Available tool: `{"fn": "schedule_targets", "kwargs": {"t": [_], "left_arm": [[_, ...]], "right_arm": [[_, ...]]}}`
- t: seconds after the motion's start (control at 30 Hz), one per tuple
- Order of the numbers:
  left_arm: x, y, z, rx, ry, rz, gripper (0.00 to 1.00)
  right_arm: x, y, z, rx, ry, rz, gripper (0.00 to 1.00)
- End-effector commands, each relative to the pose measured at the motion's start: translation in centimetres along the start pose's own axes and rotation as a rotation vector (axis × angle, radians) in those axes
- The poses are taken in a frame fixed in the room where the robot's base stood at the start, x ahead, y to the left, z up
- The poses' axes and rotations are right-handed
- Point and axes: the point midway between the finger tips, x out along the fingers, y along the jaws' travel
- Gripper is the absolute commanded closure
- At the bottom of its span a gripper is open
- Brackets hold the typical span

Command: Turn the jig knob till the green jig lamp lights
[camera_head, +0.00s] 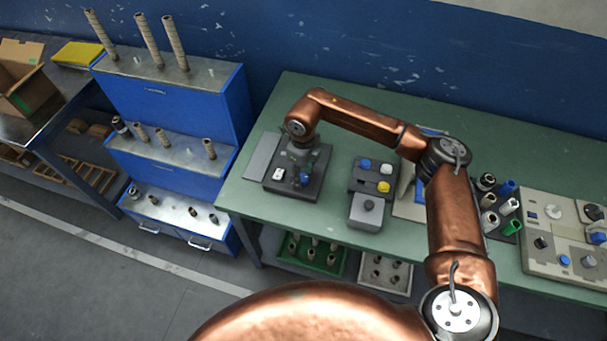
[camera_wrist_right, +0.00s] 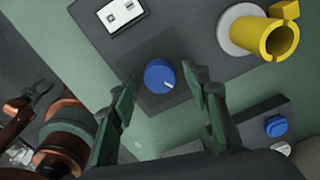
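The jig, a dark block (camera_head: 282,190), stands on the green bench. Its blue knob (camera_head: 305,178) also shows in the wrist view (camera_wrist_right: 160,76), with a white pointer mark, on a dark square plate. My right gripper (camera_head: 299,163) is over the jig. In the wrist view its open fingers (camera_wrist_right: 160,100) stand either side of the knob, with gaps; I cannot tell their height relative to it. No lit green lamp shows. A dark claw-like shape beside copper links at the left of the wrist view may be my left gripper (camera_wrist_right: 30,103), but its opening is unclear.
A white two-socket plate (camera_wrist_right: 120,14) and a yellow tube (camera_wrist_right: 278,38) on a pale disc lie near the knob. A button box (camera_head: 372,180) stands right of the jig. Farther right are coloured rolls (camera_head: 507,207) and a beige control panel (camera_head: 560,240).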

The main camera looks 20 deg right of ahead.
Motion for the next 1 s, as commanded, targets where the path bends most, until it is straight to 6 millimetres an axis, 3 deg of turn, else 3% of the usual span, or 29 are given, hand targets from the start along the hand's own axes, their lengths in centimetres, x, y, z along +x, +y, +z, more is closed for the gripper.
{"fn": "schedule_targets", "kwargs": {"t": [0.53,1.0], "left_arm": [[0.0,-0.1,-0.5,0.001,0.006,-0.001,0.60],[-1.2,-0.2,-0.9,0.001,0.014,-0.002,0.60]], "right_arm": [[0.0,0.0,0.0,0.000,0.000,0.000,0.96],[-0.4,0.0,0.0,0.130,-0.002,-0.001,0.97]]}}
